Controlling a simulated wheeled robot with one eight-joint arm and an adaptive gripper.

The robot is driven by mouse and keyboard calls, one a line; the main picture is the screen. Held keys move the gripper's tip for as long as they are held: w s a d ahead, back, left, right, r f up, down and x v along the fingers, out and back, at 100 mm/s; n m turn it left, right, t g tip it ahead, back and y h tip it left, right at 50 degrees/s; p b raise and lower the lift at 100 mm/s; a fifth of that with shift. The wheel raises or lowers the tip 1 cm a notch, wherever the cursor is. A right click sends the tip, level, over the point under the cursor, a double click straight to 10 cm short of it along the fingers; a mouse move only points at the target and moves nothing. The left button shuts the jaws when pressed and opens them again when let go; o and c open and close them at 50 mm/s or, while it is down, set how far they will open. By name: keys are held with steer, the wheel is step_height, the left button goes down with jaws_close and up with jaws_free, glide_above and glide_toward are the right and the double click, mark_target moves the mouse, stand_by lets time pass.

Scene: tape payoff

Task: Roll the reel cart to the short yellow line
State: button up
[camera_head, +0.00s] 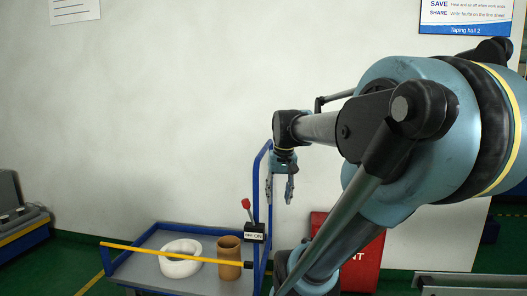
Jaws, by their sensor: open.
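The reel cart (150,243) stands at the lower middle, with a blue frame and a grey deck. A white ring-shaped roll (180,267) and a brown hollow core (229,262) are on it. A yellow bar (170,253) crosses in front of them. A blue upright handle frame (257,185) rises at its right end. My gripper (280,190) hangs fingers down beside this frame in the picture, open and with nothing seen between its fingers; whether it touches the frame I cannot tell. A yellow floor line (89,285) shows left of the cart; its full length is cut off.
A small box marked OFF/ON (254,233) with a red-knobbed lever stands by the handle. A red panel (364,262) is behind my arm at the right. Dark equipment (18,215) stands at far left. Green floor is open between it and the cart.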

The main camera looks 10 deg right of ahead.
steer(key=w+d+r+m, duration=0.1)
steer(key=w+r, duration=1.5)
steer(key=m+g+y, duration=0.1)
steer(key=m+y, duration=0.1)
glide_toward(264, 149)
steer(key=x, duration=0.9)
steer(key=shift+s+a+f, duration=0.1)
steer(key=shift+s+f, duration=0.05)
steer(key=shift+f, duration=0.05)
jaws_close()
